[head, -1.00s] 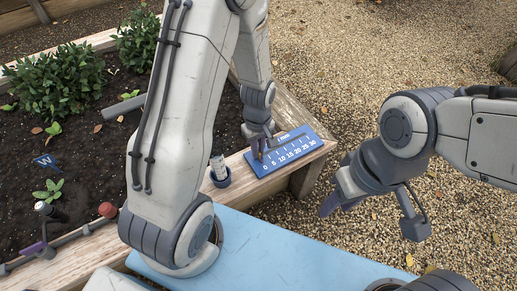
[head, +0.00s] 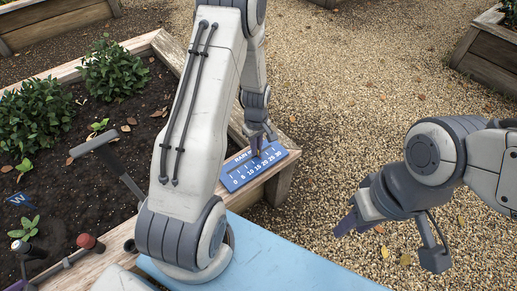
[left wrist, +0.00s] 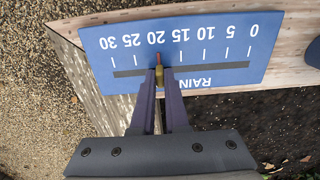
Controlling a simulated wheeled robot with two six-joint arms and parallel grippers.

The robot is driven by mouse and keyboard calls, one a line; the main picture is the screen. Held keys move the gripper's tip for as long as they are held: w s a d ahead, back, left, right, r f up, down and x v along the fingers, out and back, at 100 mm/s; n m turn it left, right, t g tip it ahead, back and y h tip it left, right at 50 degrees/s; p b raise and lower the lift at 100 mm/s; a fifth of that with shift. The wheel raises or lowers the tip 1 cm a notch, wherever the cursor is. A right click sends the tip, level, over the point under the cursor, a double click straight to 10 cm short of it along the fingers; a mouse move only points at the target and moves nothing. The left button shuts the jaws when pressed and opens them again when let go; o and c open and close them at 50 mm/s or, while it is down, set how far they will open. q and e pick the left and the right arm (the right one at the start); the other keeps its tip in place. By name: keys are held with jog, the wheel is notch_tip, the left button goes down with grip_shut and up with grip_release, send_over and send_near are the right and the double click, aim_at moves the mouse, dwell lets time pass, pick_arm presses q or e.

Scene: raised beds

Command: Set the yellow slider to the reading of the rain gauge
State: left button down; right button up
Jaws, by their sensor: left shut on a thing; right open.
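The blue rain board (head: 240,182) lies on the bed's wooden rim, with a scale from 0 to 30. It also shows upside down in the left wrist view (left wrist: 100,45). My left gripper (head: 258,153) is over the board, its fingers shut on the yellow slider (left wrist: 159,77) in the slot. The slider's red pointer is at about the 20 mark. My right gripper (head: 343,224) is open and empty over the gravel, right of the board. The rain gauge is not visible in the head view, where my left arm covers that part of the rim.
A dark blue round thing (left wrist: 314,52) is cut off at the right edge of the left wrist view. A red-topped fitting (head: 88,243) and a grey T-shaped handle (head: 95,144) are left of my arm. Leafy plants (head: 112,68) grow in the soil. Gravel lies open to the right.

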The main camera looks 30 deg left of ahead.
pick_arm(q)
jog(key=c, duration=0.9)
grip_release()
notch_tip(320, 180, up, 10)
jog(key=p, duration=0.3)
jog(key=shift+r+p, duration=0.25)
jog(key=shift+p, duration=0.15)
